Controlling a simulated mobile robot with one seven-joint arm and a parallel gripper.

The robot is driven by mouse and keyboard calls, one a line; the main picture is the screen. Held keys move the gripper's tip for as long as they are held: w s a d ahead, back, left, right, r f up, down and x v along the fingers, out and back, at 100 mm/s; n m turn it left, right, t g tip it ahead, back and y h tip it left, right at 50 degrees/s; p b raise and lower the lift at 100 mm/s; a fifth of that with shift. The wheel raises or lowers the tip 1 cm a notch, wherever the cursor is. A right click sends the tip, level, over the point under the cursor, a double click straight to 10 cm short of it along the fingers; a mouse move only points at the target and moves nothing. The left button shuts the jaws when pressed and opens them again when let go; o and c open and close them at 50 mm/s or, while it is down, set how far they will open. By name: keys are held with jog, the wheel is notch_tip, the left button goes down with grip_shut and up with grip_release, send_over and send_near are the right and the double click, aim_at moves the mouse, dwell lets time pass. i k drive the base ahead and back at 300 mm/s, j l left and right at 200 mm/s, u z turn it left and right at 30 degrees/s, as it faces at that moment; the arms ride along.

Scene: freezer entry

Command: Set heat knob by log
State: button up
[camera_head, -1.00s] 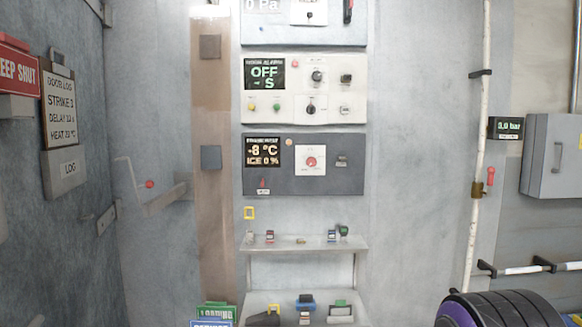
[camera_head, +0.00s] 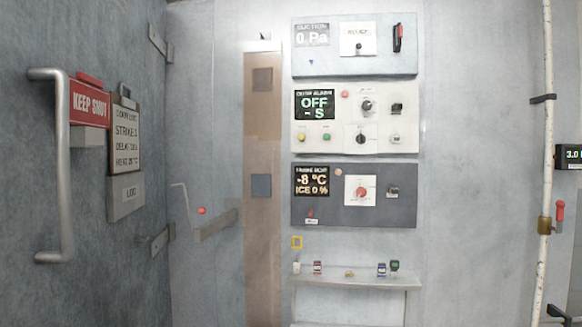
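The log board (camera_head: 126,138) hangs on the grey door at left, with several lines of text. Its last line begins HEAT and gives a value in °C, too blurred to read surely. My gripper is not in view.
A door-alarm panel (camera_head: 330,146) showing OFF and a suction panel (camera_head: 335,66) showing 0 Pa are above. A shelf (camera_head: 350,281) with small items is below. A door handle (camera_head: 60,165) stands out at left, a pipe (camera_head: 546,100) at right.

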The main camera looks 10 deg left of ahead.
aim_at(361, 192)
jog(key=i+l, duration=0.1)
jog(key=l, duration=0.4)
jog(key=i+l, duration=0.1)
jog(key=l, duration=0.45)
jog(key=i+l, duration=0.1)
jog(key=l, duration=0.4)
jog(key=u, duration=0.4)
jog(key=l+u, duration=0.1)
jog(key=u, duration=0.7)
jog(key=l+u, duration=0.1)
jog(key=u, duration=0.7)
jog(key=i+j+z, duration=0.1)
jog(key=i, duration=0.35)
jog(key=i+j, duration=0.2)
jog(key=i, duration=0.25)
jog(key=i+j+z, duration=0.15)
jog(key=i, duration=0.3)
